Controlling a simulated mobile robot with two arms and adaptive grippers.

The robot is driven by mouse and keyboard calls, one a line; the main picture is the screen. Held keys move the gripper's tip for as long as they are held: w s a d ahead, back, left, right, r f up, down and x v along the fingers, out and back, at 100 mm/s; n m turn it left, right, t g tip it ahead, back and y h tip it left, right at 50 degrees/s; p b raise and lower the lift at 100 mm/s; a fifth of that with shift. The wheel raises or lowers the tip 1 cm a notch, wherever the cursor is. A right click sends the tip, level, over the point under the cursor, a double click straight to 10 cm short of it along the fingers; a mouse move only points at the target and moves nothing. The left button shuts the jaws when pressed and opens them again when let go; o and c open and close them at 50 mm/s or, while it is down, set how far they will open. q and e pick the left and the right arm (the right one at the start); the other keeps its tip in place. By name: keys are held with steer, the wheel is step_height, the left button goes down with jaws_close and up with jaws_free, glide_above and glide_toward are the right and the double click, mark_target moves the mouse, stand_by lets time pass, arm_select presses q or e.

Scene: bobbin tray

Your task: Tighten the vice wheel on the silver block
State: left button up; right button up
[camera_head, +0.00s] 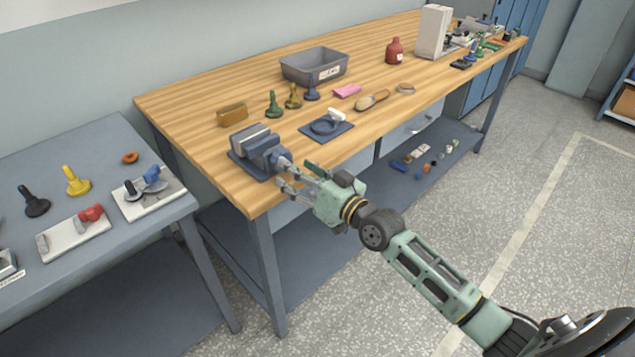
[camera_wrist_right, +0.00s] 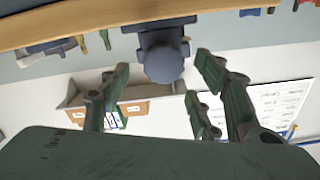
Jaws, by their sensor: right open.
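The blue vice (camera_head: 268,153) stands at the front left corner of the wooden bench. A silver-grey block (camera_head: 248,137) sits at its jaws; I cannot tell how firmly it is held. The vice wheel (camera_head: 285,164) faces the front edge and is partly hidden by my right gripper (camera_head: 292,177). In the right wrist view the round grey-blue wheel (camera_wrist_right: 163,65) lies ahead, between the spread fingers of my right gripper (camera_wrist_right: 164,84). The gripper is open, with gaps on both sides of the wheel. My left gripper is out of view.
A blue tray-like stand (camera_head: 327,128) lies right of the vice, and a brass-coloured block (camera_head: 232,114) lies behind it. A grey bin (camera_head: 314,66) stands farther back. A grey side table (camera_head: 90,252) with several tools is at left. Open floor lies in front.

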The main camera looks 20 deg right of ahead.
steer(key=v, duration=0.8)
steer(key=shift+r, duration=0.1)
